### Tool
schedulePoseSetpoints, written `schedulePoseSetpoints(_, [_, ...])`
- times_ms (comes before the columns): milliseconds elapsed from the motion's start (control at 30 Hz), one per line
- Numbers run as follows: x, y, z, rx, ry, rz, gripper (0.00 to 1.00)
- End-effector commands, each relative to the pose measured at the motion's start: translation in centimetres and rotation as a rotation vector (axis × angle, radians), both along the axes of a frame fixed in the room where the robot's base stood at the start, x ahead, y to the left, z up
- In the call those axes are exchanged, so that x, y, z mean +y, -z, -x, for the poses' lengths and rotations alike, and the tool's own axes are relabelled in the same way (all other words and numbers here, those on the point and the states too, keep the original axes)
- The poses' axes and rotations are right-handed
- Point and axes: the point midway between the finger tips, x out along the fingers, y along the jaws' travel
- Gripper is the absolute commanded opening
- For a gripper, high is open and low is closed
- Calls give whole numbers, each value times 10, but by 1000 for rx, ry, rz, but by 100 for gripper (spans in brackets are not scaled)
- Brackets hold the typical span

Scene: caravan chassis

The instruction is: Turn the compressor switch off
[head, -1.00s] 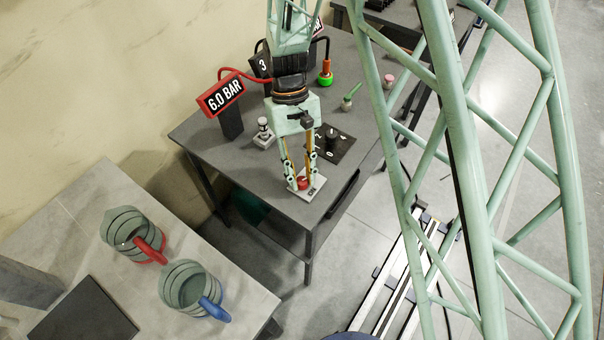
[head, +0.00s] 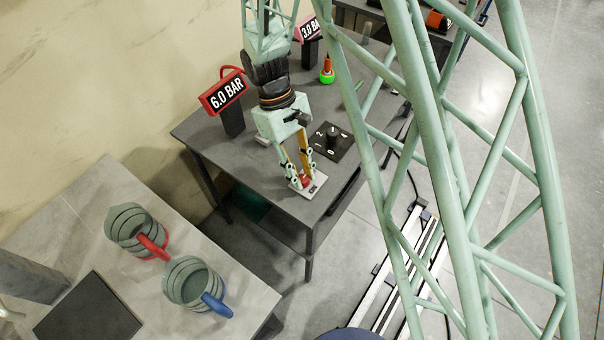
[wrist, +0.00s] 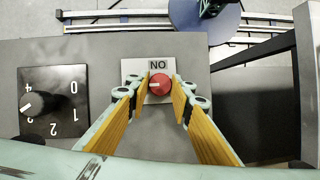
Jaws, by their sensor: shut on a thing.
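The switch is a small red round knob (wrist: 159,85) on a light grey plate (wrist: 131,68) at the near end of the grey table; in the head view the red knob (head: 306,180) shows low between my fingers. The plate's lettering reads "NO" in the wrist view, where the dial numbers stand upside down, which fits "ON" turned round. My gripper (wrist: 160,92) points down, one finger at each side of the knob, and is shut on it. It also shows in the head view (head: 307,182). The exact finger contact is hard to see.
A black dial (wrist: 36,103) numbered 0 to 4 sits beside the switch plate. A red 6.0 BAR display (head: 224,93) and a 3.0 display (head: 311,29) stand farther back. Two jugs with red (head: 153,247) and blue (head: 216,305) handles stand on the left table.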

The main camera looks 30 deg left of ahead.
Motion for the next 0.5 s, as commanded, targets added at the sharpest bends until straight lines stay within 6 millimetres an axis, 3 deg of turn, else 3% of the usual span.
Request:
schedulePoseSetpoints(67, [0,0,0,0,0,0,10])
schedulePoseSetpoints(100, [0,0,0,1,0,0,21])
schedulePoseSetpoints(233, [0,0,0,1,0,0,33])
schedulePoseSetpoints(500, [0,0,0,1,1,0,34])
